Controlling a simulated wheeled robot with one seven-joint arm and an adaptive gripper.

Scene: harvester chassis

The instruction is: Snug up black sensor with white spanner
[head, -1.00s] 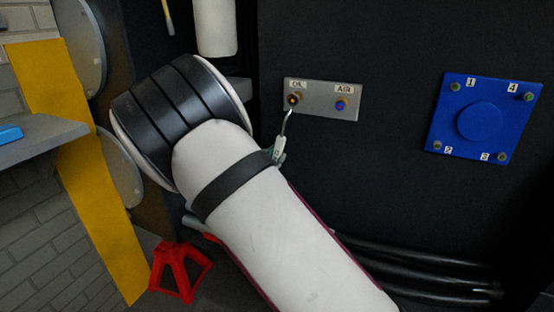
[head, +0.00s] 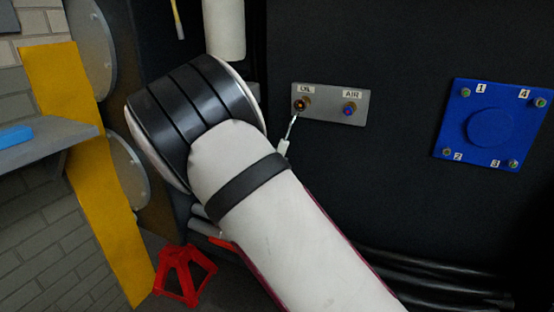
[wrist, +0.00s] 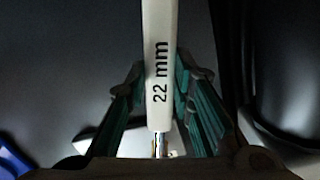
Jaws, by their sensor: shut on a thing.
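The white spanner (wrist: 160,70), marked "22 mm", is held between the green-padded fingers of my gripper (wrist: 163,95), which is shut on its handle in the wrist view. In the head view the spanner (head: 290,132) shows as a short white piece and a thin metal end, just below the OIL sensor. A small gap seems to part them. The OIL sensor (head: 300,105) looks dark with a brassy rim and sits on a grey plate (head: 329,115). My gripper is hidden behind my arm in the head view.
The AIR sensor (head: 349,109), bluish-purple, is right of the OIL sensor. A blue plate (head: 455,125) with numbered bolts is on the dark wall farther right. Black hoses (head: 430,275) run below. A red stand (head: 183,277) and yellow post (head: 90,190) are at left.

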